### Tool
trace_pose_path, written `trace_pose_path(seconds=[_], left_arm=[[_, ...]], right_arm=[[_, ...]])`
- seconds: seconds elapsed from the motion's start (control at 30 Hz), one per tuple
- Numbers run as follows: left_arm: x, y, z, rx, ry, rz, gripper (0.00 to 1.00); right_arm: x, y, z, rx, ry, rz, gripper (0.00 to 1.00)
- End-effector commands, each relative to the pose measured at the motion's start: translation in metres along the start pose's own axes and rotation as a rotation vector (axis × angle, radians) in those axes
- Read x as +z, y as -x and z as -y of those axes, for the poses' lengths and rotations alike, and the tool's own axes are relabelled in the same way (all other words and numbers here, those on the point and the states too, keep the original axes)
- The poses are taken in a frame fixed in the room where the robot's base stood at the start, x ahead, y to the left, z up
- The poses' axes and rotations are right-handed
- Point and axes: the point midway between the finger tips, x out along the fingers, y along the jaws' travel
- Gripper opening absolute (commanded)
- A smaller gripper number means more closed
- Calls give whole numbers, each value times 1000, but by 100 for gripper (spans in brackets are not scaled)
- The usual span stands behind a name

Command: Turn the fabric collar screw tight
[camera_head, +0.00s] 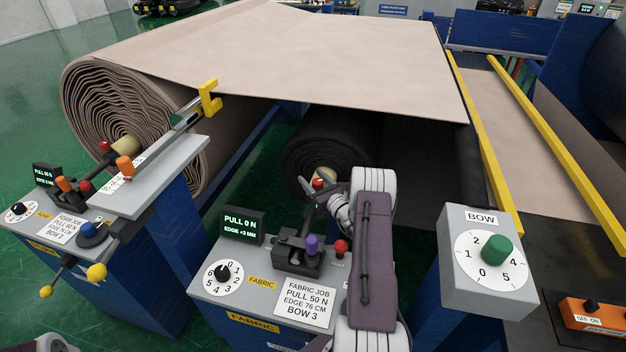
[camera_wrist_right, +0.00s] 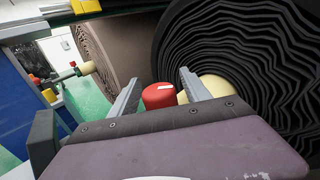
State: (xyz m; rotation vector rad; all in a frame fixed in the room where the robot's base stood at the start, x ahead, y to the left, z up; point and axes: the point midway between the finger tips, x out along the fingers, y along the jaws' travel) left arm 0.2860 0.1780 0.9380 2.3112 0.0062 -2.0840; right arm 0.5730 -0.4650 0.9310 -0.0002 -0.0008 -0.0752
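The red collar screw (camera_head: 318,184) sits on the shaft end beside the cream core of the black fabric roll (camera_head: 325,145). In the right wrist view the red screw head (camera_wrist_right: 158,96), with a small white mark, stands between the two grey fingers of my right gripper (camera_wrist_right: 160,82). The fingers are apart, one on each side of the screw, with narrow gaps; I cannot tell whether either touches it. In the head view my right gripper (camera_head: 320,188) reaches the screw from the near right. My left gripper is not in view.
A BOW box (camera_head: 487,285) stands right of my arm. The foam stand (camera_head: 165,165) is at left.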

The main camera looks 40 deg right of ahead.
Motion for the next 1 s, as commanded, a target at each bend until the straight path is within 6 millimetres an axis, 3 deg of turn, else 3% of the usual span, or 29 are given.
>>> trace_pose_path(seconds=[0.27, 0.5, 0.63, 1.0], left_arm=[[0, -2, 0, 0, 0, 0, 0], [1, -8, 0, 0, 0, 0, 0], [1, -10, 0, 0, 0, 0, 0], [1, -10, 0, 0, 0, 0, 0]], right_arm=[[-1, 9, 1, -1, -1, -2, 56], [-2, 62, 2, -4, -2, -3, 56], [-1, 82, 1, -2, -1, -2, 56], [0, 91, 0, 2, 0, 1, 56]])
